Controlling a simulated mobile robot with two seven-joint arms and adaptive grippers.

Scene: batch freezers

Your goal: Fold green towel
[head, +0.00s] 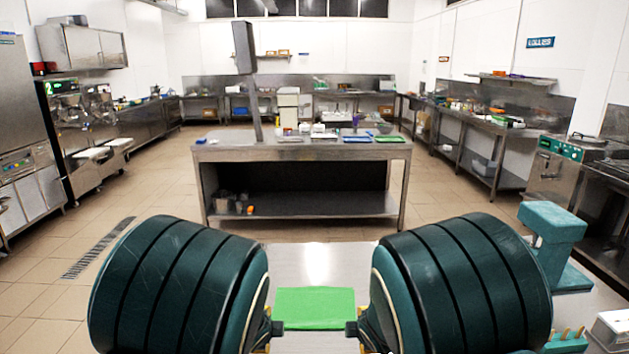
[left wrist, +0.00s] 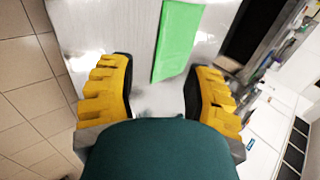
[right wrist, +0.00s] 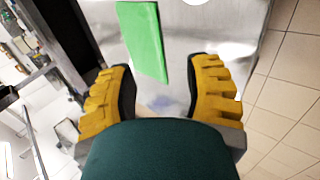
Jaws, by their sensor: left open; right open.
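The green towel (head: 314,308) lies flat on the steel table (head: 318,262), between my two arms in the head view. Neither gripper touches the towel. In the head view the arms hide most of both grippers.
A teal block-shaped stand (head: 552,243) stands at the right of the table, with a small teal holder with pegs (head: 568,340) and a white box (head: 611,329) nearby. A second steel table (head: 300,150) with items stands farther back. The table around the towel looks clear.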

